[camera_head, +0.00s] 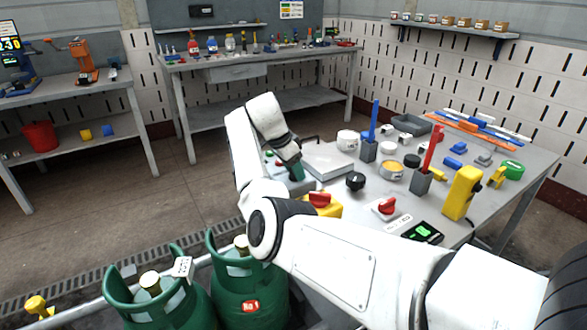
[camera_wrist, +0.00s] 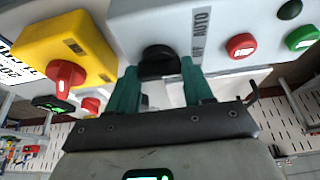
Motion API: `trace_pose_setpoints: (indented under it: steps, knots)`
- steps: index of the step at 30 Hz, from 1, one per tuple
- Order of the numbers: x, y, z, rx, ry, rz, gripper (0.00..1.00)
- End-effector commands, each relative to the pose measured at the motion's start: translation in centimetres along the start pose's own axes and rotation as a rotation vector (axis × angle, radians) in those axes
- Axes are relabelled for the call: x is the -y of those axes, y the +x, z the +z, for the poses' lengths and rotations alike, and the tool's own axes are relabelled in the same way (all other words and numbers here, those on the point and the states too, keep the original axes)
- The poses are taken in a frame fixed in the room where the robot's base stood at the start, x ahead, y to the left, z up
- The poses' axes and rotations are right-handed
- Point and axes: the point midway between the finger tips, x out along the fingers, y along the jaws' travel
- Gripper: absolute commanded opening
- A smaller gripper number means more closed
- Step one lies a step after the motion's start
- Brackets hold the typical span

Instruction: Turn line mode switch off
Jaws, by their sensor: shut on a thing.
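The line mode switch is a black rotary knob (camera_wrist: 158,62) on a grey control box (camera_wrist: 225,20) in the wrist view. A label beside it reads "AUTO" and, partly covered, what looks like "OFF". My gripper (camera_wrist: 160,82) has its green fingers on either side of the knob and is shut on it. The knob's pointer direction is hard to tell. In the head view my gripper (camera_head: 296,171) reaches down at the table's left end, and the arm hides the knob.
A red button (camera_wrist: 241,45) and a green button (camera_wrist: 302,38) sit right of the switch. A yellow box with a red rotary switch (camera_wrist: 64,76) stands close on the left. The table (camera_head: 530,160) holds many small items. Green gas cylinders (camera_head: 245,285) stand in front.

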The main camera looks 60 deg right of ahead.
Motion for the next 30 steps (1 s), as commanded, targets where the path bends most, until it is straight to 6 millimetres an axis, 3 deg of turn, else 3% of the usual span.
trace_pose_setpoints:
  steps: [3, 4, 11, 22, 30]
  knots:
    - [0.0, -0.1, 0.0, 0.0, -0.001, -0.002, 0.21]
    - [0.0, -0.1, 0.0, 0.0, -0.001, -0.002, 0.53]
    - [0.0, -0.1, 0.0, 0.0, -0.001, -0.002, 0.75]
    - [0.1, -0.8, 0.0, 0.0, -0.001, -0.004, 0.77]
    - [0.1, -5.6, 0.0, 0.0, -0.002, -0.005, 0.77]
